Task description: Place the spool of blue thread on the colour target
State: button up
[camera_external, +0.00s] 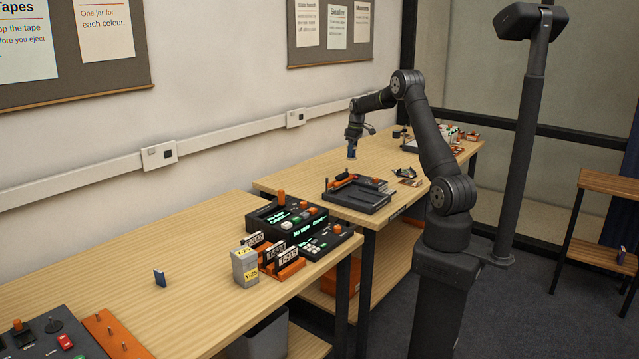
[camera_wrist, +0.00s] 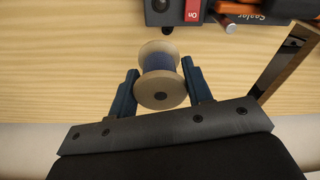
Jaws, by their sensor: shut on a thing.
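In the wrist view the spool of blue thread (camera_wrist: 159,62) has pale round flanges, with the blue thread between them. My gripper (camera_wrist: 162,80) is shut on it, one finger on each side. In the external view my gripper (camera_external: 351,154) points down above the far table, behind the dark sealer; the spool is too small to make out there.
The dark sealer (camera_external: 362,201), with an orange handle, stands at the table's front edge. Its red switch (camera_wrist: 193,10) shows at the top of the wrist view. Small items (camera_external: 455,133) stand at the far end. The near table (camera_external: 205,245) holds control boxes and orange racks.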

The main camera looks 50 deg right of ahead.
jog(key=s+d+m, duration=0.5)
jog(key=s+d, duration=2)
jog(key=s, duration=0.4)
send_over(406, 175)
jog(key=shift+h, duration=0.3)
jog(key=f, duration=0.6)
jog(key=shift+s+d+f, duration=0.2)
jog(key=shift+s+f, duration=0.05)
jog(key=shift+f, duration=0.1)
jog(key=shift+w+f, duration=0.15)
jog(key=shift+f, duration=1.9)
jog(key=shift+f, duration=0.15)
jog(key=o, duration=1)
